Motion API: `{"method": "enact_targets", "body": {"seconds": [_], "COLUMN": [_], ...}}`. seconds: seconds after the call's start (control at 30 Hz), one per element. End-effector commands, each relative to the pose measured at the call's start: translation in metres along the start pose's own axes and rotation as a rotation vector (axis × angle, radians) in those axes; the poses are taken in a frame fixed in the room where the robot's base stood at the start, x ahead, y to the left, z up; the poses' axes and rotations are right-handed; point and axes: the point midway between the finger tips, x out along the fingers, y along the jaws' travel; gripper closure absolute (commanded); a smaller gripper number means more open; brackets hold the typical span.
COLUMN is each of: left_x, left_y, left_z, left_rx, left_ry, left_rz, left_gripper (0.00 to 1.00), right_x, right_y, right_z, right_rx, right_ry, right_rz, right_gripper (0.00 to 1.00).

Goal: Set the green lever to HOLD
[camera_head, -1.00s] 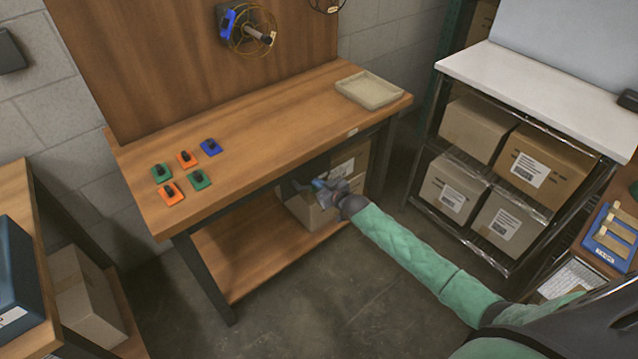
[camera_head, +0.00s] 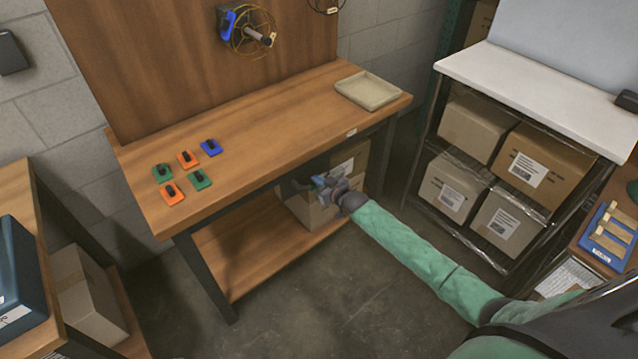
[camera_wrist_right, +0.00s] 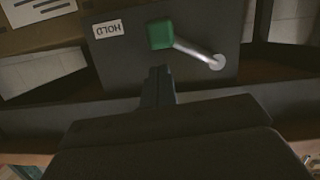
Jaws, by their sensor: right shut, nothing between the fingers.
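In the right wrist view the green lever has a green block-shaped knob (camera_wrist_right: 160,34) on a metal rod (camera_wrist_right: 195,52). The rod slopes from a round pivot at the right up to the knob. A white HOLD label (camera_wrist_right: 108,29), upside down in this view, is on the dark panel (camera_wrist_right: 228,22) left of the knob, with a gap between them. My right gripper (camera_wrist_right: 158,72) is shut and empty, its tips just below the knob in the picture; I cannot tell whether they touch it. In the head view it (camera_head: 326,182) is below the workbench's front edge. The lever cannot be made out there.
The wooden workbench (camera_head: 270,115) is above the gripper, carrying several coloured switches (camera_head: 172,193) at left and a beige tray (camera_head: 367,90) at right. Cardboard boxes (camera_head: 309,212) stand on its lower shelf. A rack with boxes (camera_head: 475,130) stands right; open floor lies in front.

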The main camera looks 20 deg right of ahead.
Motion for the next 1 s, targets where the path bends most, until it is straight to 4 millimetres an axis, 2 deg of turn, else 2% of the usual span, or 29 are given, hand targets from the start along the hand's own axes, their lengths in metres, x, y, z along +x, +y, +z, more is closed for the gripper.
{"method": "enact_targets", "body": {"seconds": [0.03,0.5,0.57,0.83,1.0], "left_x": [0.005,0.055,0.062,0.038,0.019], "left_y": [-0.001,-0.004,-0.005,-0.004,-0.001], "left_z": [-0.001,-0.001,0.001,-0.002,-0.001], "left_rx": [-0.001,-0.002,-0.002,0.000,-0.003], "left_ry": [-0.004,-0.009,-0.013,-0.006,-0.004], "left_rz": [-0.003,-0.006,-0.006,-0.005,-0.001], "left_gripper": [0.55,0.55,0.55,0.55,0.55], "right_x": [0.000,0.000,-0.004,-0.026,-0.047], "right_y": [0.001,0.004,0.004,0.004,0.004], "right_z": [-0.008,-0.025,-0.021,-0.022,-0.020], "right_rx": [0.000,0.000,0.000,0.000,0.000], "right_ry": [0.000,0.000,-0.002,-0.001,-0.002], "right_rz": [0.000,0.000,0.000,0.000,0.000], "right_gripper": [1.00,1.00,1.00,1.00,1.00]}}
